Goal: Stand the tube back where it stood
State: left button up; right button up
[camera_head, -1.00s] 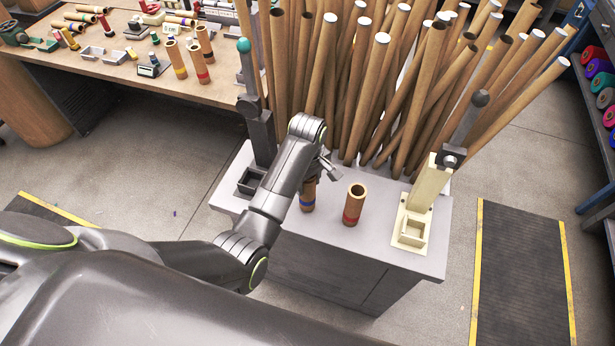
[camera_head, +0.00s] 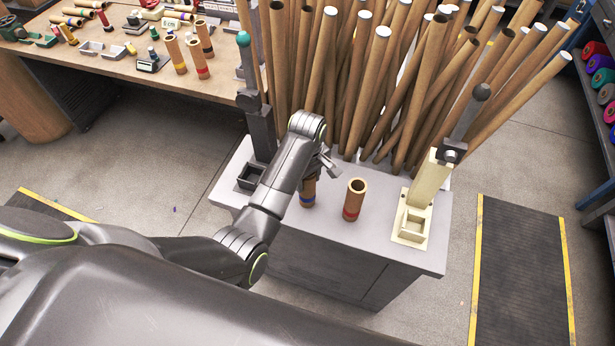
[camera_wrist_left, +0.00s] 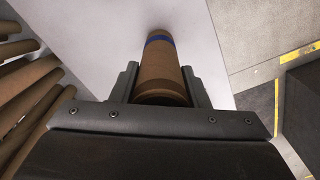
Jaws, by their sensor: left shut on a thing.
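The cardboard tube with a blue band (camera_head: 308,194) is upright over the light grey cabinet top (camera_head: 290,218). My left gripper (camera_head: 322,168) is shut on this tube, and my arm hides its upper part. In the left wrist view the tube (camera_wrist_left: 162,62) lies between the two fingers of the left gripper (camera_wrist_left: 159,72), its blue band beyond the fingertips. I cannot tell whether its foot touches the top. A second short tube with a red band (camera_head: 354,200) stands upright just to the right, apart from the held one. My right gripper is not in view.
A cream lever device (camera_head: 412,222) stands at the cabinet's right end, a dark one (camera_head: 258,140) at its left. Many long cardboard tubes (camera_head: 375,85) lean behind. A workbench (camera_head: 110,65) with short tubes and small items is at the upper left.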

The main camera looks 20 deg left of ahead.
pick_arm(q)
jog(key=shift+f, duration=0.15)
jog(key=o, duration=1.4)
jog(key=shift+c, duration=0.2)
